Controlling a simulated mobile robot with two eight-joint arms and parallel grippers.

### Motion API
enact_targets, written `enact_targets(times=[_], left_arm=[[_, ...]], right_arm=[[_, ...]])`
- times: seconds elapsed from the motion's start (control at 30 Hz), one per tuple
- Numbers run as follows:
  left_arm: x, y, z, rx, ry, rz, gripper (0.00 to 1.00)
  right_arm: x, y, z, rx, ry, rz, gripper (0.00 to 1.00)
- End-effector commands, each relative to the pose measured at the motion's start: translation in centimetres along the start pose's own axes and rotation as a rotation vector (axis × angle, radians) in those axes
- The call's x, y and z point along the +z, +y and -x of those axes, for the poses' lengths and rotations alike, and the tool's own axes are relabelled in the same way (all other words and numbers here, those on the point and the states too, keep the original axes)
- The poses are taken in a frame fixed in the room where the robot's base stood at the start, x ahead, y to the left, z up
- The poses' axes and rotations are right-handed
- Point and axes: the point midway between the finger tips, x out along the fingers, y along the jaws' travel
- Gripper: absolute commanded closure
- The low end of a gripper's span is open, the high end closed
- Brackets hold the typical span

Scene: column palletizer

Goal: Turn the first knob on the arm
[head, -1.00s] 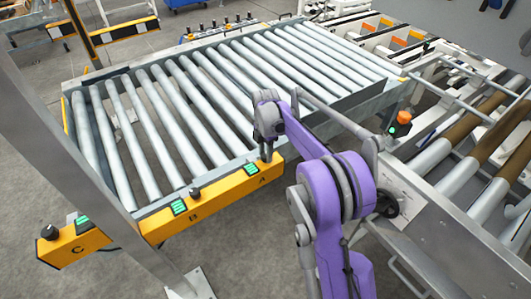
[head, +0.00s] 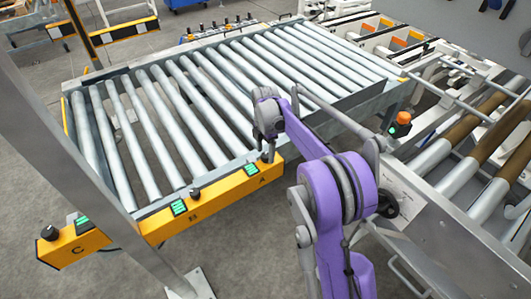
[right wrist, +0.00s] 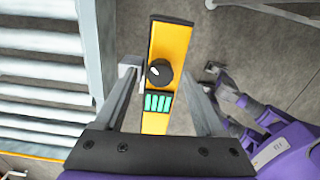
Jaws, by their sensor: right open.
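The knob at panel A shows in the right wrist view as a black round knob (right wrist: 159,72) with a pale mark, on a yellow panel (right wrist: 166,39). A green display (right wrist: 158,103) lies just below it. My right gripper (right wrist: 160,78) is open, with one finger on either side of the knob; I cannot tell whether they touch it. A second black knob (head: 195,194) is at B, and a third knob (head: 49,233) at C. My left gripper is not seen.
A roller conveyor (head: 120,77) lies behind the rail. A grey post (head: 65,130) crosses the left side. A lamp with an orange top (head: 403,118) and a second roller frame (head: 415,225) stand at the right. Open floor lies before the rail.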

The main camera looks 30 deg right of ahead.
Motion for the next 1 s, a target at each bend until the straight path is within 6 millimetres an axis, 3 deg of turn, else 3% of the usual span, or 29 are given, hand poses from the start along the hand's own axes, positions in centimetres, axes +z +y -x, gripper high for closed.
enact_targets(times=[0.3,0.5,1.0], left_arm=[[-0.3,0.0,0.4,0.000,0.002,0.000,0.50],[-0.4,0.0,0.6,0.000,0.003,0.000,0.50],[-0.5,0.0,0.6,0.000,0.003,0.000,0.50]], right_arm=[[0.0,0.0,6.4,0.000,0.000,0.000,0.28],[0.0,0.0,9.1,0.000,0.000,0.000,0.28],[0.0,0.0,9.8,0.000,0.000,0.000,0.28]])
